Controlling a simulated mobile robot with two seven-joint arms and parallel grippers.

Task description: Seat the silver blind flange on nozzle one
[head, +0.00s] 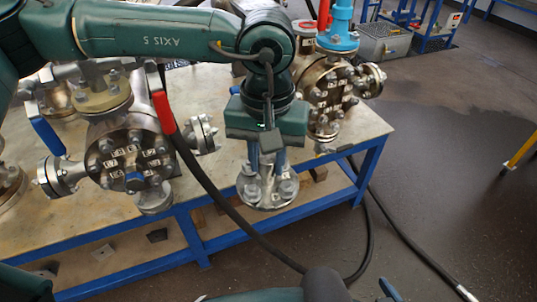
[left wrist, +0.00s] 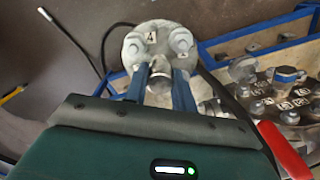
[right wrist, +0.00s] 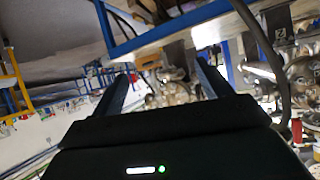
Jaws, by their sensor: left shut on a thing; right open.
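My left gripper (head: 268,172) points down in the head view, its blue fingers shut on the silver blind flange (head: 267,197). The flange is a round disc with several bolts, held in front of the bench edge, apart from the vessels. In the left wrist view my left gripper (left wrist: 160,84) holds it by a central knob; the flange (left wrist: 133,48) carries number tags, one reading 4. A left vessel (head: 130,150) and a right vessel (head: 325,95) have tagged, bolted faces. I cannot tell which nozzle is one. My right gripper (right wrist: 165,70) is open and empty.
The blue-framed bench (head: 230,225) has a lower shelf with small blocks. A red-handled lever (head: 162,112) and a blue one (head: 47,135) stick out near the left vessel. A black hose (head: 235,215) hangs before the bench.

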